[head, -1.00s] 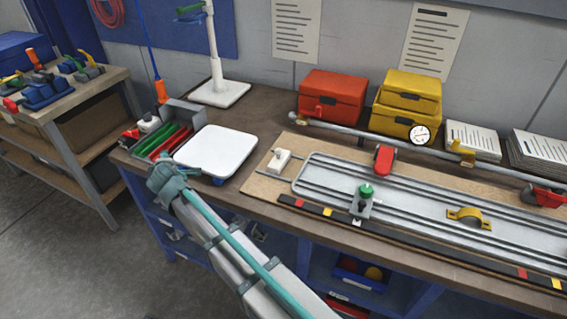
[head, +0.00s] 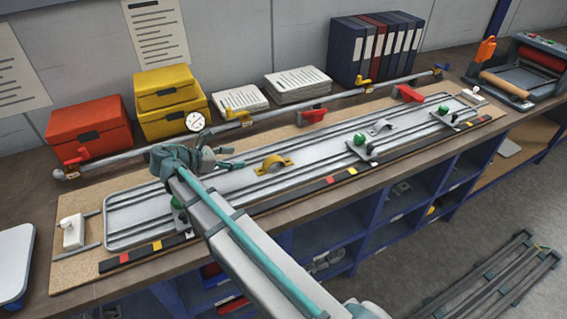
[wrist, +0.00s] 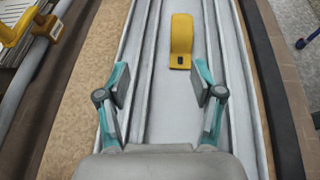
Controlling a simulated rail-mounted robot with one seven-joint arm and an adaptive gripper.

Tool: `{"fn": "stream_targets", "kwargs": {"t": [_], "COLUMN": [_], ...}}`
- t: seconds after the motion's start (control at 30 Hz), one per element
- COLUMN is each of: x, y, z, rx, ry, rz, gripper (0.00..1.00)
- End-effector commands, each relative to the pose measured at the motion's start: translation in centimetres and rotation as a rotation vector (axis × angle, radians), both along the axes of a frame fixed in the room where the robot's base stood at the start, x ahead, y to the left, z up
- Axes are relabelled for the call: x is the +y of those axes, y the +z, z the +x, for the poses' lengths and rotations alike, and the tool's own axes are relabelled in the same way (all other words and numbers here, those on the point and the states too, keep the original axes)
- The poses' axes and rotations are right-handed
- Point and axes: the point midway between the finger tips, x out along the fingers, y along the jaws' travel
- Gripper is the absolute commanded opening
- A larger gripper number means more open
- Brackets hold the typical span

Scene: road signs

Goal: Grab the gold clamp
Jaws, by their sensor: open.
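The gold clamp (head: 273,165), a small arched strap with flat feet, sits on the silver grooved plate (head: 225,182) on the bench. In the wrist view the gold clamp (wrist: 181,40) lies ahead of my fingers, a little right of centre, with a dark hole in its near foot. My gripper (head: 236,157) is just left of the clamp in the head view, apart from it. In the wrist view my gripper (wrist: 164,82) is open and empty, with bare plate between its fingers.
A silver clamp (head: 382,127) and a green-knobbed block (head: 362,148) stand further right on the plate. Red box (head: 88,130) and yellow boxes (head: 170,105) stand at the back left.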

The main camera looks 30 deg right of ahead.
Motion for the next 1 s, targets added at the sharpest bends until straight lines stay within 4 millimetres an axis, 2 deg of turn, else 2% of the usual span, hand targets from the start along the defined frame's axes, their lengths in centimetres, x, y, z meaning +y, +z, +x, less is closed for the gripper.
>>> {"fn": "stream_targets", "kwargs": {"t": [0.03,0.1,0.2,0.5,0.77,1.0], "x": [-1.0,-1.9,-2.8,-6.4,-7.9,-10.9], "y": [-0.2,-0.3,-0.5,-1.9,-2.5,-3.4], "z": [-0.9,-1.7,-2.2,-2.4,-2.5,-2.7], "rx": [0.019,0.036,0.046,0.045,0.043,0.045], "ry": [-0.039,-0.074,-0.094,-0.093,-0.091,-0.092], "rz": [-0.01,-0.019,-0.024,-0.023,-0.023,-0.022], "gripper": [0.67,0.67,0.67,0.67,0.67,0.67]}}
